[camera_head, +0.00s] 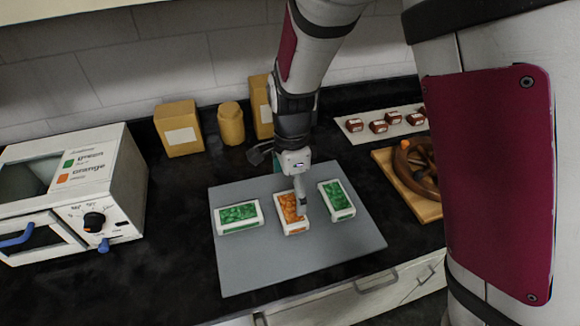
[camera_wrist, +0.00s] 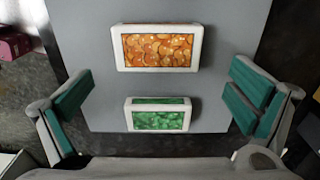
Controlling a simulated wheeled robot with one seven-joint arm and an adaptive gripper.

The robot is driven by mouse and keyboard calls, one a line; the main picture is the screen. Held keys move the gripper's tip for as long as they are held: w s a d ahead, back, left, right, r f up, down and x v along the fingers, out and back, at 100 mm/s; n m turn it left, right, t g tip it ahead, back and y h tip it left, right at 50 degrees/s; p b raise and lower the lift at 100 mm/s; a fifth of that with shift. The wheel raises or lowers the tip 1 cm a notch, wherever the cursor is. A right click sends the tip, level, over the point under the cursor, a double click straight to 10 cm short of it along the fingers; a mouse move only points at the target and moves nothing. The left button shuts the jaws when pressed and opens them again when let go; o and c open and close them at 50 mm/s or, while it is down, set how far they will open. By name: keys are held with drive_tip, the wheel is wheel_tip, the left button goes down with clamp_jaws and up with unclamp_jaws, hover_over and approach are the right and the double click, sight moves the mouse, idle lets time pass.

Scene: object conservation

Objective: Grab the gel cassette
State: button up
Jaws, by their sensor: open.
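Three white-framed cassettes lie on a grey mat (camera_head: 270,270): a green one (camera_head: 238,218) at left, an orange one (camera_head: 288,212) in the middle and a green one (camera_head: 337,200) at right. My gripper (camera_head: 296,190) is above the mat, and one finger overlaps the orange cassette in the head view. In the wrist view my open gripper (camera_wrist: 162,97) has its fingers wide apart. The orange cassette (camera_wrist: 158,48) lies beyond the fingertips and a green cassette (camera_wrist: 158,116) lies between them in the picture. Nothing is held.
A white machine (camera_head: 75,190) with green and orange labels stands at left. Yellow containers (camera_head: 180,130) stand at the back. Small brown-red items lie on a white tray (camera_head: 375,135), and a brown wheel-like object sits on a wooden board (camera_head: 425,208) at right. The mat's front is clear.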

sight(290, 208)
drive_tip(key=shift+s+a+f, duration=0.1)
drive_tip(key=shift+f, duration=1.45)
drive_tip(key=shift+s+f, duration=0.1)
drive_tip(key=shift+f, duration=1.4)
drive_tip(key=c, duration=1)
